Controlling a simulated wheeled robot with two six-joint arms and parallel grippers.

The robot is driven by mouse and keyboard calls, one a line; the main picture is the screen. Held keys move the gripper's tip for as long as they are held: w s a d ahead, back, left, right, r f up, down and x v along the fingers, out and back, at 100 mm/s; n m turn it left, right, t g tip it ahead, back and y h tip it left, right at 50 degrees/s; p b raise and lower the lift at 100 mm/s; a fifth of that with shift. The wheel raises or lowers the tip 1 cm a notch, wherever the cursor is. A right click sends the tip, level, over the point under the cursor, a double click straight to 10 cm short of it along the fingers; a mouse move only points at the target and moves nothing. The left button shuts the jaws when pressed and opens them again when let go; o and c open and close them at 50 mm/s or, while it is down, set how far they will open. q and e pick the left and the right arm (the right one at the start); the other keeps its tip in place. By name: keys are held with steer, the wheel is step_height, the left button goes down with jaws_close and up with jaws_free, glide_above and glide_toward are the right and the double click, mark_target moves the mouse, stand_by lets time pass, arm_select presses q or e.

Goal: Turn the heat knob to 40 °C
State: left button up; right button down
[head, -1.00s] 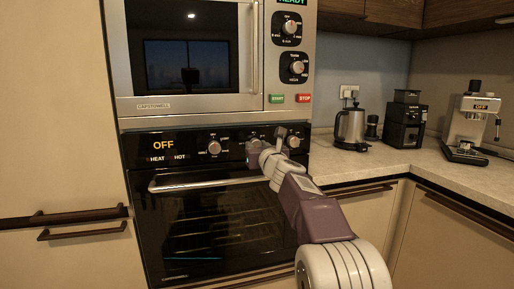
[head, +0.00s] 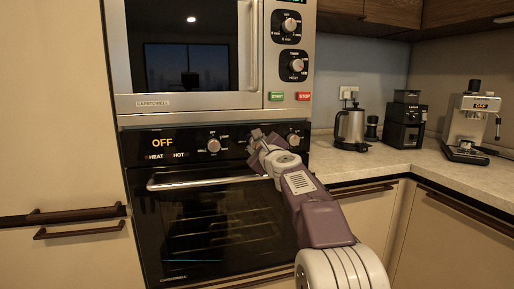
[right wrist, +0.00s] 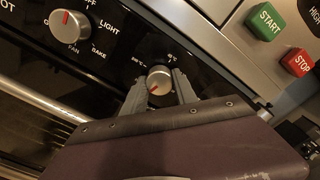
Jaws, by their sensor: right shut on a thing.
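The black oven panel (head: 180,147) carries a row of silver knobs and an orange OFF display. The heat knob (right wrist: 160,82), with small °C labels around it, is the middle one. In the right wrist view it sits between the two fingers of my right gripper (right wrist: 159,88), which is shut on it. Its red mark points to the lower left of that picture. In the head view my right gripper (head: 262,138) hides this knob. The exact setting is too small to read. My left gripper is not in view.
A mode knob (head: 213,145) is left of the gripper, another knob (head: 293,140) right of it. The oven handle (head: 205,180) runs just below. The microwave (head: 190,104) with green START and red STOP buttons is above. A kettle (head: 350,128) stands on the right counter.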

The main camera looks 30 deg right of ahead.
steer(key=n+b, duration=0.1)
steer(key=n, duration=0.3)
steer(key=shift+n, duration=0.3)
steer(key=n+b, duration=0.1)
steer(key=n, duration=0.4)
steer(key=shift+n, duration=0.3)
steer(key=n+b, duration=0.1)
steer(key=n, duration=0.3)
steer(key=n+b, duration=0.2)
steer(key=n, duration=0.3)
steer(key=shift+n, duration=0.4)
steer(key=n+b, duration=0.1)
steer(key=n, duration=0.3)
steer(key=shift+a+n, duration=0.1)
steer(key=shift+n, duration=0.2)
steer(key=n+b, duration=0.1)
steer(key=n, duration=0.4)
steer(key=shift+w+n, duration=0.1)
steer(key=shift+n, duration=0.2)
steer(key=n, duration=0.4)
steer(key=shift+b, duration=0.4)
steer(key=shift+a+n, duration=0.1)
steer(key=shift+n, duration=2.4)
